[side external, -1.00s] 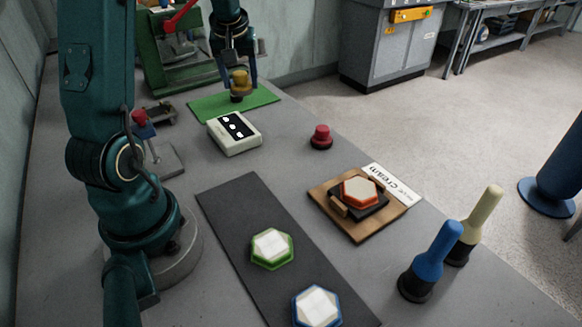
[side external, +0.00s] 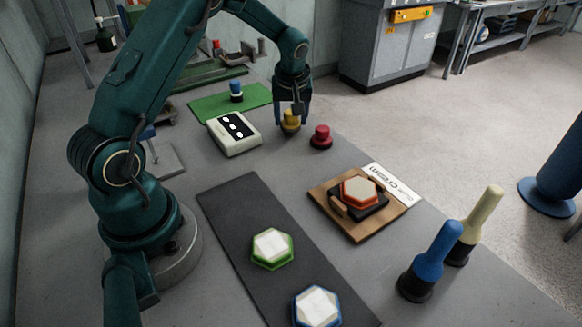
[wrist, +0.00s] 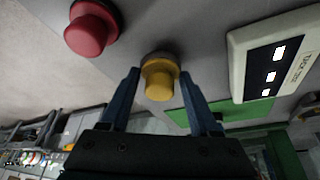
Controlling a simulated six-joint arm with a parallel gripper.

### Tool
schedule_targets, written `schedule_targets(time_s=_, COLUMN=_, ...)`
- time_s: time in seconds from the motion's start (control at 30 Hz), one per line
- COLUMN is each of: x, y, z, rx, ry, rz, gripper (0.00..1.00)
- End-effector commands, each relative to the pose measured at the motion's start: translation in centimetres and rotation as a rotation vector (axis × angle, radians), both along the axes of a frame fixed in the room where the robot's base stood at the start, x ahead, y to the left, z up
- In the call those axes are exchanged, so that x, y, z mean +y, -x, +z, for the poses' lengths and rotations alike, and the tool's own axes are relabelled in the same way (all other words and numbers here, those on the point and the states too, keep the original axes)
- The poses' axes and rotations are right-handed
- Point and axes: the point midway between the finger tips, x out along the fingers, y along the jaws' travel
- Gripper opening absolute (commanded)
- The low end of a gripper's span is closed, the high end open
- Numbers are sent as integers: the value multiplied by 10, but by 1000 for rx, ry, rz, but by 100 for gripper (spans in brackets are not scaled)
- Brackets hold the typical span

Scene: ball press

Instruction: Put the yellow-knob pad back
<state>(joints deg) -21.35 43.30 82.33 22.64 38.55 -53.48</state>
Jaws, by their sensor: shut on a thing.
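The yellow-knob pad (side external: 290,122) is a small yellow knob on a dark base. My gripper (side external: 293,114) is shut on it from above. In the wrist view the yellow knob (wrist: 159,82) sits between the two fingertips (wrist: 160,84). It is over the grey table between the white box and the red-knob pad (side external: 321,138). I cannot tell whether its base touches the table. The red-knob pad also shows at the upper left of the wrist view (wrist: 91,28). A blue-and-white-knob pad (side external: 236,93) stands on the green mat (side external: 207,108).
The white box (side external: 234,133) with a dark display lies just left of my gripper. A wooden board (side external: 355,231) with an orange-rimmed hexagonal piece (side external: 361,190) is nearer the camera. A dark strip (side external: 232,202) holds green-rimmed (side external: 271,247) and blue-rimmed (side external: 317,306) hexagons. Two handled stamps stand at right.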

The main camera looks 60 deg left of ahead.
Motion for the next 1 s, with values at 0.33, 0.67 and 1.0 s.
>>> schedule_targets(time_s=0.33, x=0, y=0, z=-12, rx=-2, ry=0, rz=-1, gripper=11)
schedule_targets(time_s=0.67, x=0, y=0, z=-15, rx=-2, ry=0, rz=-1, gripper=93)
schedule_targets(time_s=1.0, x=0, y=0, z=-10, rx=-2, ry=0, rz=0, gripper=93)
